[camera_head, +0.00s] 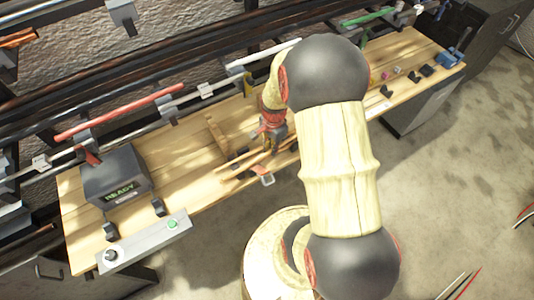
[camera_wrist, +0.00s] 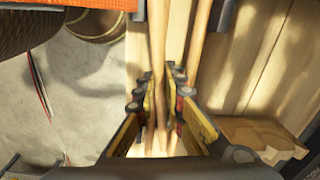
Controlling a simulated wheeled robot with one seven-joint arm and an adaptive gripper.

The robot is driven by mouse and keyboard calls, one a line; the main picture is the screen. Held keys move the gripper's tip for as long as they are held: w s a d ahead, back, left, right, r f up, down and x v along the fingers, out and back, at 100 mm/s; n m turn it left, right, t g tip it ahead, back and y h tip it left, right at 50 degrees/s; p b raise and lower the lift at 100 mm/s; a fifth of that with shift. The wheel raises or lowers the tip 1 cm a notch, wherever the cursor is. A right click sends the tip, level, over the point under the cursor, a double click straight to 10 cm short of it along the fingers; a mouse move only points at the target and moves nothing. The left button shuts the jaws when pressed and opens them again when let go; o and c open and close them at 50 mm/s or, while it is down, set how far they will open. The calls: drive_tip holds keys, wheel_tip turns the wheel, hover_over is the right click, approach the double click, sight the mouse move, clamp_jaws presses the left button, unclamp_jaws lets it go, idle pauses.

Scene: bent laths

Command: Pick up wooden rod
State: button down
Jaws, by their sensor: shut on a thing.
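My gripper (camera_head: 270,143) is low over the wooden bench, near its front edge. In the wrist view its yellow and black fingers (camera_wrist: 162,88) are closed around a thin light-brown wooden rod (camera_wrist: 158,40), which runs lengthwise between them. A second wooden rod (camera_wrist: 199,40) lies just right of the fingers, apart from the held one. In the head view thin rods (camera_head: 236,161) show left of my gripper, partly hidden by it and my arm. I cannot tell whether the held rod touches the bench.
The bench (camera_head: 185,165) bears a grey box marked READY (camera_head: 115,178) at left and a control panel with a green button (camera_head: 160,243) in front. An orange-edged item (camera_head: 262,173) sits by the front edge. A wooden block (camera_wrist: 255,135) lies beside my gripper. Small parts (camera_head: 398,70) are at right.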

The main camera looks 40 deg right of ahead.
drive_tip(key=shift+r, duration=0.45)
wheel_tip(320, 180, up, 2)
drive_tip(key=shift+r, duration=0.2)
drive_tip(key=shift+s+a+r+p, duration=0.95)
drive_tip(key=shift+s+a+r, duration=3.95)
drive_tip(key=shift+s+a, duration=0.05)
drive_tip(key=shift+s, duration=0.1)
